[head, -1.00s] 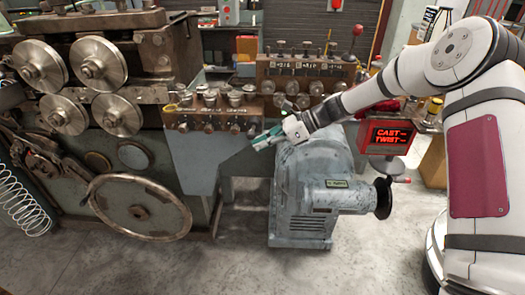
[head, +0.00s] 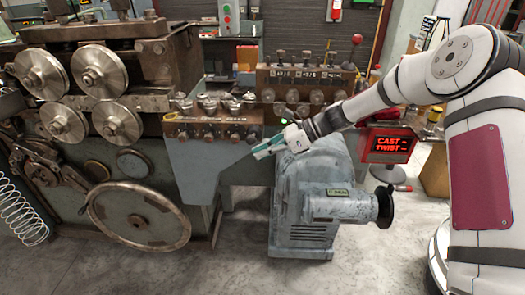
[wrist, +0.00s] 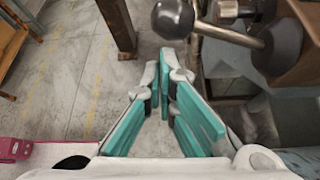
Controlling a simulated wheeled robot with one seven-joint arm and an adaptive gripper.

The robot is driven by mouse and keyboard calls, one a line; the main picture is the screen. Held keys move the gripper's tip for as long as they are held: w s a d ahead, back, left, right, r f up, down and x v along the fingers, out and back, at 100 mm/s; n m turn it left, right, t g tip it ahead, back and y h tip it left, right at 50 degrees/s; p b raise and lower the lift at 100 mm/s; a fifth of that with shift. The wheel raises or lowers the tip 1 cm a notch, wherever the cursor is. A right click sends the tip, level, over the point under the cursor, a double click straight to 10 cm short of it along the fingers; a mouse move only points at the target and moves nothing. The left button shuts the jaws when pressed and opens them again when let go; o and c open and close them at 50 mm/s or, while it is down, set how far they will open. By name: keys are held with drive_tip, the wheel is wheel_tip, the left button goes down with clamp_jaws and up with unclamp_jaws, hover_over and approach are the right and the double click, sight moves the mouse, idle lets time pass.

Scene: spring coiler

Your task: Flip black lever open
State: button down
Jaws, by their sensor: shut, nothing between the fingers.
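A black ball-ended lever (wrist: 173,18) shows at the top of the wrist view. Its metal rod runs right to a round black hub (wrist: 283,42) on a brown block. My gripper (wrist: 164,62) has teal finger pads and is shut and empty. In the wrist picture its tips lie just below the black ball; whether they touch it I cannot tell. I cannot pick out the black lever surely in the head view.
The brown control block (head: 205,132) carries several knobs. The grey motor housing (head: 315,185) stands below my arm. A red "CAST TWIST" display (head: 391,144) is to the right. Rollers and a large handwheel (head: 138,216) fill the left. Open floor (wrist: 70,70) shows in the wrist view.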

drive_tip(key=d+r+b, duration=0.2)
drive_tip(key=d, duration=0.7)
drive_tip(key=shift+d, duration=0.15)
drive_tip(key=s+d+r+n+t+h, duration=0.1)
drive_tip(key=s+d+r+n+h, duration=0.25)
drive_tip(key=s, duration=0.55)
drive_tip(key=s+d+r+n+t+h, duration=0.1)
drive_tip(key=s+r+n+h, duration=0.2)
drive_tip(key=s+r+n, duration=0.5)
drive_tip(key=s+d+r+n+h, duration=0.2)
drive_tip(key=s+d+n+h, duration=0.15)
drive_tip(key=s, duration=0.75)
drive_tip(key=s+d+f+n+t+h, duration=0.1)
drive_tip(key=s+d+n+t+h, duration=0.1)
drive_tip(key=s, duration=0.7)
drive_tip(key=shift+d+n+t, duration=0.3)
drive_tip(key=shift+d+n, duration=0.55)
drive_tip(key=shift+n, duration=0.15)
